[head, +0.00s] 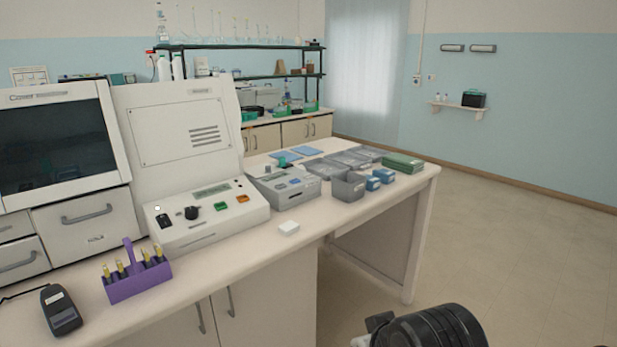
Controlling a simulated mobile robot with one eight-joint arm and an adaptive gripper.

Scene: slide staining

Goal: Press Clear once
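A white stainer-like machine (170,130) with a tall upright back panel stands on the bench at centre left. Its sloped front panel carries a grey display (212,191), a black knob (191,213), a black switch (163,221), a green button (220,206) and an orange button (242,199). A smaller grey device (285,188) with a display stands to its right. No label reading Clear is legible on either, so I cannot tell which button it is. My gripper is not in view; only a black part of my arm shows at the bottom right, away from the bench.
A purple rack (137,285) with several tubes and a black handheld device (61,310) sit at the bench's front left. A small white block (289,228) lies before the grey device. Grey trays (349,186) and blue boxes (374,183) stand right. Floor right of the bench is clear.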

